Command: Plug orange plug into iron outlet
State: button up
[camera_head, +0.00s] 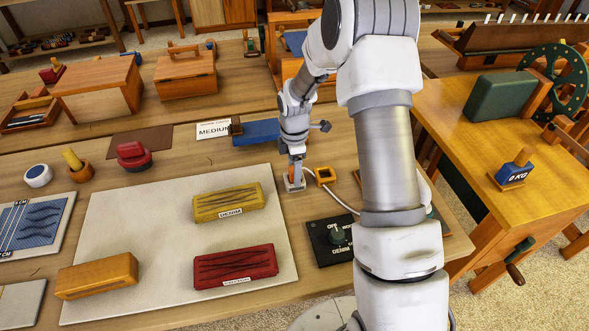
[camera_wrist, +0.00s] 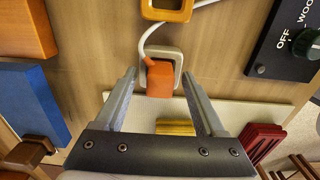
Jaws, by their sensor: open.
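The orange plug (camera_wrist: 160,78) shows in the wrist view between my open fingers, apart from both. It overlaps a cream square frame (camera_wrist: 177,56); I cannot tell whether it sits in it or above it. A white cord (camera_wrist: 144,40) runs from the plug. An orange square frame (camera_wrist: 167,12) lies just beyond; it also shows in the head view (camera_head: 325,176). Neither frame is labelled, so I cannot tell which is the iron outlet. My gripper (camera_wrist: 163,103) is open and empty, pointing down; in the head view my gripper (camera_head: 294,178) is over the cream frame.
A black dial panel (camera_head: 330,240) stands to the right front. A pale board (camera_head: 150,235) with yellow, red and orange blocks lies to the left. My arm covers the bench's right part.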

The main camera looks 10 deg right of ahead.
jog(key=shift+r, duration=0.1)
notch_tip(320, 180, up, 17)
jog(key=p, duration=0.1)
jog(key=shift+p, duration=0.35)
jog(key=shift+r, duration=0.1)
